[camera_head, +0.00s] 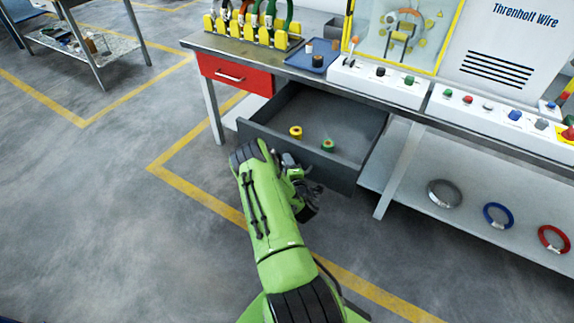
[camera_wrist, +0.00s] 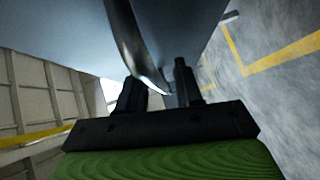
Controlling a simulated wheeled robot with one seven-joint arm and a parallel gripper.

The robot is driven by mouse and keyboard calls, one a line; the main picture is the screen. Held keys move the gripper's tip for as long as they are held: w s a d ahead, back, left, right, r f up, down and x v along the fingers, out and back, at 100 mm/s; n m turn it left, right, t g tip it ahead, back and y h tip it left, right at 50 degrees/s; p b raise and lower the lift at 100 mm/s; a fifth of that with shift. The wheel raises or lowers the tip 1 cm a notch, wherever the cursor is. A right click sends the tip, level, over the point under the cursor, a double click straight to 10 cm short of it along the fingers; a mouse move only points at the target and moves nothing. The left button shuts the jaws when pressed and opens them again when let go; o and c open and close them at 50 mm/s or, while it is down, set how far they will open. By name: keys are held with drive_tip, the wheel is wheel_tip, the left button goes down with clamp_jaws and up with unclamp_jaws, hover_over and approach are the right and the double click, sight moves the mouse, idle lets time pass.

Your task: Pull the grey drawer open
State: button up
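The grey drawer (camera_head: 262,136) under the workbench is pulled well out, with its inside showing. A yellow spool (camera_head: 296,132) and a green-and-yellow spool (camera_head: 327,145) lie in it. My gripper (camera_head: 310,200) is at the outer side of the drawer front, low and near its middle. In the wrist view a curved silver handle (camera_wrist: 135,45) runs down between the two dark fingers of my gripper (camera_wrist: 158,85), beside the drawer's face. The fingers stand apart; whether they press on the handle is unclear. The handle is hidden in the head view.
A shut red drawer (camera_head: 235,75) is left of the grey one. The bench top holds a blue tray (camera_head: 312,56) and control panels. Grey, blue and red rings lie on the lower shelf (camera_head: 470,208) at right.

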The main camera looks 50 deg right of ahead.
drive_tip(key=p+v, duration=1.5)
drive_tip(key=p, duration=0.5)
drive_tip(key=shift+s+a+r+p, duration=0.15)
drive_tip(key=shift+s+a+p, duration=0.05)
drive_tip(key=shift+s+p, duration=0.1)
